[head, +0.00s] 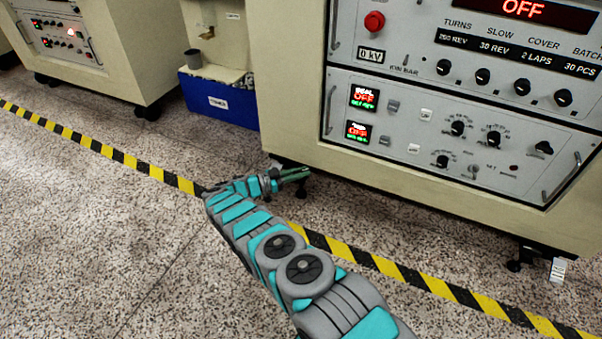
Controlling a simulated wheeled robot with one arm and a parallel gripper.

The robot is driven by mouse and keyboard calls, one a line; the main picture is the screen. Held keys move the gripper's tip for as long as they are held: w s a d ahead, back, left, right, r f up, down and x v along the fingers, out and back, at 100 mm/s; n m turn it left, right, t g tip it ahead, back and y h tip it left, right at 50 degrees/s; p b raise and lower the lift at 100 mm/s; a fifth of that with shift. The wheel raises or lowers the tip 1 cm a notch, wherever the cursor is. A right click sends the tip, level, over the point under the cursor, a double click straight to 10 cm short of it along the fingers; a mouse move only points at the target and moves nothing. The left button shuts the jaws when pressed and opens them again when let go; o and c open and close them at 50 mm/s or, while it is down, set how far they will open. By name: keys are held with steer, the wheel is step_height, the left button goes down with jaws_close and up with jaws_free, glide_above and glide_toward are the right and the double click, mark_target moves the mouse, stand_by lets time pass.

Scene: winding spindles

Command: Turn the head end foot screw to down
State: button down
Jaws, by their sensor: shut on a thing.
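My gripper (298,173), with green fingers, is low at the lower left corner of the large cream machine cabinet (390,166). It is shut on a dark foot screw (301,189) under that corner. Only the lower part of the screw shows below the fingers; its upper part is hidden by the gripper and the cabinet's shadow. I cannot read from this view how far the screw is turned. Another dark foot (514,265) stands under the cabinet at the right, with a small white ribbed piece (558,270) beside it.
The cabinet's front panel (455,130) carries knobs, handles, a red button (374,21) and red OFF displays. A blue bin (217,100) and a second cabinet (110,75) stand at the left. Yellow-black tape (425,280) crosses the speckled floor (90,230), which is otherwise clear.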

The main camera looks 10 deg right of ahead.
steer(key=shift+r, duration=0.25)
steer(key=c, duration=0.8)
jaws_free()
steer(key=shift+f, duration=0.1)
steer(key=shift+c, duration=0.2)
steer(key=shift+a, duration=0.1)
